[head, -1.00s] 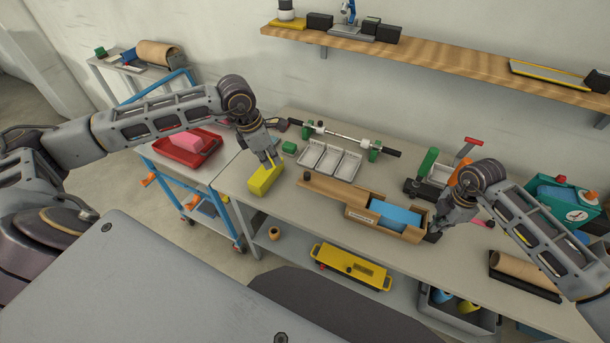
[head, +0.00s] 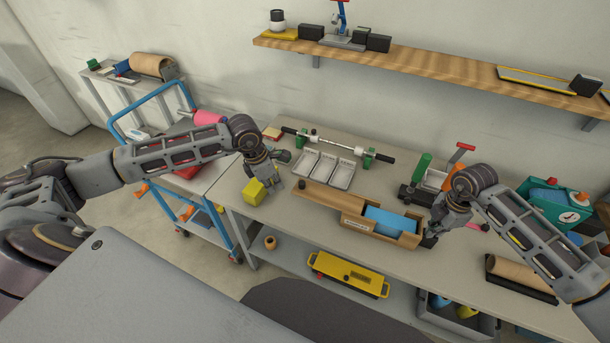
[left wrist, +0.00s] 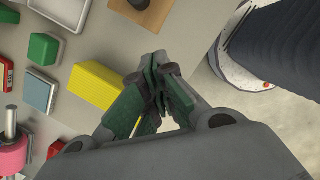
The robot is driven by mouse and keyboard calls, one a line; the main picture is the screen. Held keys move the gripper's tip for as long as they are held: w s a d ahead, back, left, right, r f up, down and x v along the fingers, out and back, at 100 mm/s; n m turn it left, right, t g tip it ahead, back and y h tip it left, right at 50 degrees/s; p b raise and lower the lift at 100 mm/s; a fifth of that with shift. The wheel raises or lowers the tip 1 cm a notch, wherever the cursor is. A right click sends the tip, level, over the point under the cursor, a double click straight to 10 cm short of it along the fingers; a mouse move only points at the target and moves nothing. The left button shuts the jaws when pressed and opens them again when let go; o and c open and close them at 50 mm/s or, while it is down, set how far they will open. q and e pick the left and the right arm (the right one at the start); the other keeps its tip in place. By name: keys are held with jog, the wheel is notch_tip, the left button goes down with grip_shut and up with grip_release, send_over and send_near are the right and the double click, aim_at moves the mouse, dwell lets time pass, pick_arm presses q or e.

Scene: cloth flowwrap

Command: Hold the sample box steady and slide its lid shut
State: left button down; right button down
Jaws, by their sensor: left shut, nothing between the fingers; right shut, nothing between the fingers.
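The wooden sample box (head: 380,238) stands on the bench with blue contents (head: 393,218) showing in its open top. Its wooden lid (head: 322,199) sticks out to the left, with a dark knob (head: 302,184) near its left end. The lid's end also shows at the top of the left wrist view (left wrist: 153,17). My left gripper (head: 277,187) is shut and empty, just left of the lid's end and apart from it. My right gripper (head: 431,238) is shut at the box's right end; whether it touches the box is unclear.
A yellow block (head: 253,192) lies close to my left gripper near the bench's left edge. White trays (head: 325,168) and a bar on green supports (head: 368,158) stand behind the lid. A cardboard roll (head: 522,273) lies at right.

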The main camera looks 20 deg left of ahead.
aim_at(345, 210)
jog(key=shift+s+f, duration=0.2)
jog(key=shift+f, duration=0.15)
pick_arm(q)
jog(key=shift+w+d+f, duration=0.5)
jog(key=shift+w+d, duration=0.3)
jog(key=shift+w, duration=0.05)
jog(key=shift+w+d+f, duration=0.5)
jog(key=shift+w+d, duration=0.25)
jog(key=shift+w, duration=0.05)
jog(key=shift+d, duration=0.1)
jog(key=d, duration=1.8)
jog(key=shift+w+d, duration=0.25)
jog(key=shift+d, duration=0.1)
jog(key=shift+s+a, duration=0.1)
